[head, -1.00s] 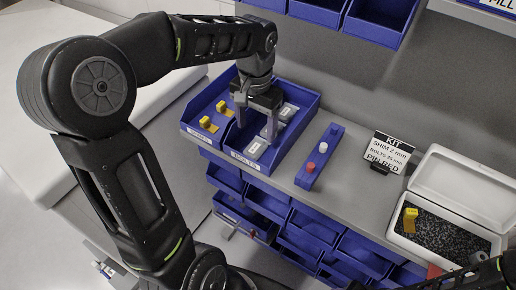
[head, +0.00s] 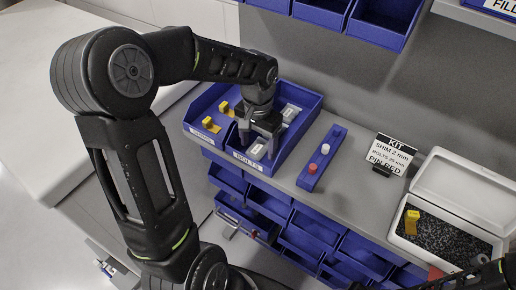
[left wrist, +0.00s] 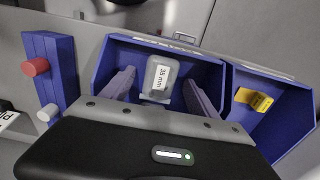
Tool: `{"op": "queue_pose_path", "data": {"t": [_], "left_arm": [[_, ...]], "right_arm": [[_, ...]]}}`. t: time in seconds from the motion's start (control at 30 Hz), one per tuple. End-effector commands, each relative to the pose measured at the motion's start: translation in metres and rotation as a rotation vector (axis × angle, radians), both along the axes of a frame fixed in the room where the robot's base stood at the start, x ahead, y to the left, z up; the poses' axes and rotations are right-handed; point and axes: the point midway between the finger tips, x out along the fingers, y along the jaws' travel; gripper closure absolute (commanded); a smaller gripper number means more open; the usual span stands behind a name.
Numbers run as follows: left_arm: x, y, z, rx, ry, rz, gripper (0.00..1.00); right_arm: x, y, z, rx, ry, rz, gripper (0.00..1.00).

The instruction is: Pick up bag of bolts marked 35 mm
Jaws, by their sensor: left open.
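The bag of bolts marked 35 mm (left wrist: 160,76) is a grey pack with a white label, lying in the bolts bin (left wrist: 110,62) near its labelled front wall. In the left wrist view my open left gripper (left wrist: 158,82) has one finger on each side of it, with gaps showing. In the head view my left gripper (head: 257,146) is over the front of the bolts bin (head: 318,104) and partly covers the near bag (head: 257,151). Another grey bag (head: 290,113) lies farther back in that bin.
The adjoining shims bin (head: 192,117) holds yellow shims (head: 211,125). To the right are a blue pin rack (head: 322,158) with red and white pins, a kit sign (head: 390,154), and an open white box (head: 458,187) with dark filling and a yellow piece (head: 411,221).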

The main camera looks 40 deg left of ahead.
Motion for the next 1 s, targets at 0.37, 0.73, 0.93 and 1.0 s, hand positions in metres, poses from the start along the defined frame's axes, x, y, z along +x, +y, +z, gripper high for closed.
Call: {"op": "queue_pose_path", "data": {"t": [0.37, 0.73, 0.93, 1.0], "left_arm": [[-0.0001, 0.0001, -0.0013, 0.0, 0.0, 0.0, 0.31], [-0.0001, 0.0001, -0.0011, 0.0, 0.0, 0.0, 0.42], [-0.0001, 0.0, -0.0011, 0.0, 0.0, 0.0, 0.59], [-0.0001, 0.0, -0.0011, 0.0, 0.0, 0.0, 0.64]], "right_arm": [[0.0, 0.0, 0.0, 0.0, 0.0, 0.0, 0.64], [-0.0001, 0.0, 0.0, 0.0, 0.0, 0.0, 0.64], [-0.0001, 0.0, 0.0, 0.0, 0.0, 0.0, 0.64], [-0.0001, 0.0, 0.0, 0.0, 0.0, 0.0, 0.64]]}}
